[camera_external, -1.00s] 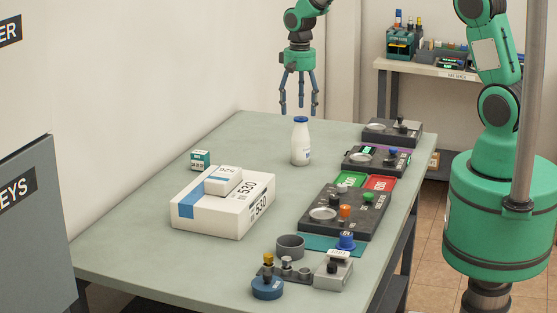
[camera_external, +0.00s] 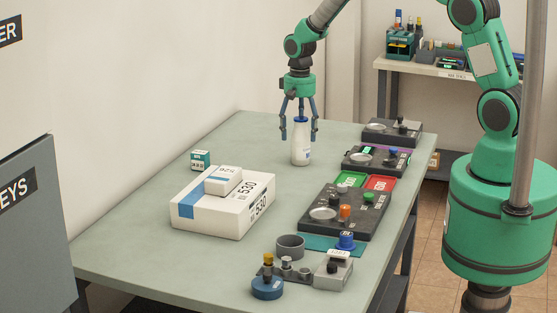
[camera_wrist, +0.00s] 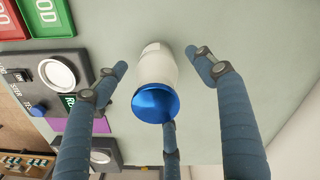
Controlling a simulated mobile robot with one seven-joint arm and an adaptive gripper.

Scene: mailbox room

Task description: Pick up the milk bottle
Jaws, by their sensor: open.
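The milk bottle (camera_external: 301,150) stands upright on the table, white with a blue cap and a small label. My gripper (camera_external: 299,138) points straight down over it, with its fingers spread around the bottle's upper part. In the wrist view the blue cap and white body of the milk bottle (camera_wrist: 157,75) lie between the blue fingers of my gripper (camera_wrist: 160,75). The fingers are open, with visible gaps on the left and right sides of the bottle. One finger is partly hidden behind the cap.
A large white box (camera_external: 230,213) with a smaller box on top lies front left, and a small green box (camera_external: 200,160) behind it. Dark control panels (camera_external: 345,215) and green and red plates line the table's right side. The table (camera_external: 245,145) is clear left of the bottle.

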